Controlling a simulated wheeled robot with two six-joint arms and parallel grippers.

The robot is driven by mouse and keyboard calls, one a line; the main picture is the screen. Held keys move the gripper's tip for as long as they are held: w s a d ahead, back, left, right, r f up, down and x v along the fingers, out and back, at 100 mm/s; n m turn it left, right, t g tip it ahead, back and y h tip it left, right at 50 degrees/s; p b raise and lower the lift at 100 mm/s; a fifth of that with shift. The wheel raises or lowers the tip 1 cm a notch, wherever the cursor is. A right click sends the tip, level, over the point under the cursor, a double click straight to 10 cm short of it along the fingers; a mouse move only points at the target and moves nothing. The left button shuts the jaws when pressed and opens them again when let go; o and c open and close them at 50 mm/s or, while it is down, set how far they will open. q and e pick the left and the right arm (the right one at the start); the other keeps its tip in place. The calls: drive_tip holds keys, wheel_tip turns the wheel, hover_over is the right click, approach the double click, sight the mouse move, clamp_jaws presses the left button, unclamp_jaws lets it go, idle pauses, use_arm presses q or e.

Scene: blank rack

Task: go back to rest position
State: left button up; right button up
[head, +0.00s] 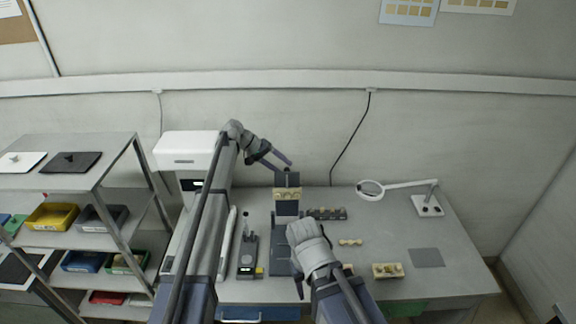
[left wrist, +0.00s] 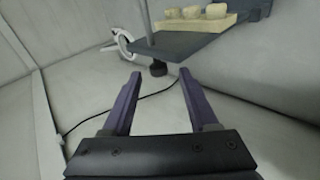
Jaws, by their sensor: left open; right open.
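My left gripper (head: 287,167) is open beside the top of a dark upright stand (head: 287,208). In the left wrist view its two purple fingers (left wrist: 160,78) are apart with nothing between them. A tan rack with several pale blanks (head: 287,194) sits on the stand; it also shows in the left wrist view (left wrist: 195,20), above and beyond the fingertips. My right gripper (head: 299,287) is open, low over the bench in front of the stand, and mostly hidden by its own wrist.
The grey bench (head: 440,262) also holds a dark block rack (head: 327,213), a small tan tray (head: 388,270), a grey mat (head: 426,257), a magnifier lamp (head: 371,190) and a small device (head: 247,255). A white machine (head: 187,150) and shelf (head: 70,180) stand left. Bench right is fairly open.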

use_arm(q)
drive_tip(key=shift+s+a+r, duration=0.1)
drive_tip(key=shift+a+r, duration=0.35)
use_arm(e)
drive_tip(key=shift+r, duration=0.45)
